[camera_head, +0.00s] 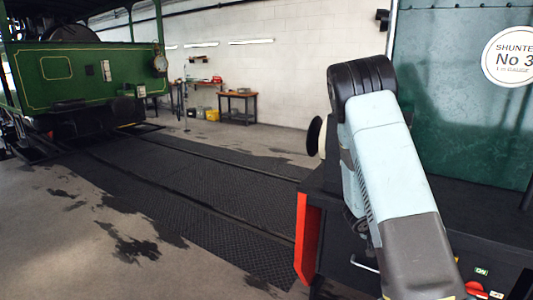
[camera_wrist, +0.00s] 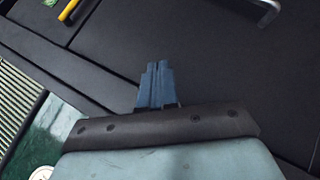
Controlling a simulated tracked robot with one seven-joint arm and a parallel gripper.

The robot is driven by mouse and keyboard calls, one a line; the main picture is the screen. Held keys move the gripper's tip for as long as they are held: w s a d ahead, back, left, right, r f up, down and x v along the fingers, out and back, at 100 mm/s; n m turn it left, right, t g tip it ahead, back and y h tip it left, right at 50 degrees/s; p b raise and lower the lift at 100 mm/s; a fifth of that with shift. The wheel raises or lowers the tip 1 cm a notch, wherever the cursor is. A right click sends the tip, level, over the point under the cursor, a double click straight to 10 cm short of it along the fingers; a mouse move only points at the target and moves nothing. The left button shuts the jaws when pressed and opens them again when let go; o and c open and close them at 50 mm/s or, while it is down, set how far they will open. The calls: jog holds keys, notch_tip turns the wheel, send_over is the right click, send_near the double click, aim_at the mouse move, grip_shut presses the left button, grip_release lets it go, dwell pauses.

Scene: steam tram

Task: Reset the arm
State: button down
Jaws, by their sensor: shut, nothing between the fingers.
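My arm (camera_head: 385,170) rises at the right of the head view, pale blue with dark joints, in front of a green panel. My gripper is hidden in the head view. In the wrist view my gripper (camera_wrist: 157,66) shows at the middle. Its two blue-grey fingers are together with nothing between them. Behind the fingers is a dark, flat surface (camera_wrist: 215,60); I cannot tell whether they touch it.
The green panel (camera_head: 455,100) has a round "Shunter No 3" sign (camera_head: 511,56). A red-edged dark body (camera_head: 308,238) stands below. A green vehicle (camera_head: 85,80) is at left. Dark matting (camera_head: 215,200) with rails crosses the open floor. A wooden table (camera_head: 238,105) stands by the wall.

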jog(key=s+a+r+n+t+y, duration=0.1)
jog(key=s+a+r+t+y, duration=0.3)
jog(key=a+r, duration=0.7)
jog(key=s+a+r+n+y, duration=0.15)
jog(key=a+r+y, duration=0.5)
jog(key=r, duration=0.85)
jog(key=s+a+r+g+h, duration=0.1)
jog(key=s+r, duration=0.3)
jog(key=s, duration=0.9)
jog(key=s+r+g+h, duration=0.1)
jog(key=s+r, duration=0.4)
jog(key=s, duration=0.9)
jog(key=shift+s+a+r+n, duration=0.15)
jog(key=shift+s+a+n, duration=0.1)
jog(key=shift+a+n, duration=0.15)
jog(key=c, duration=1.8)
grip_release()
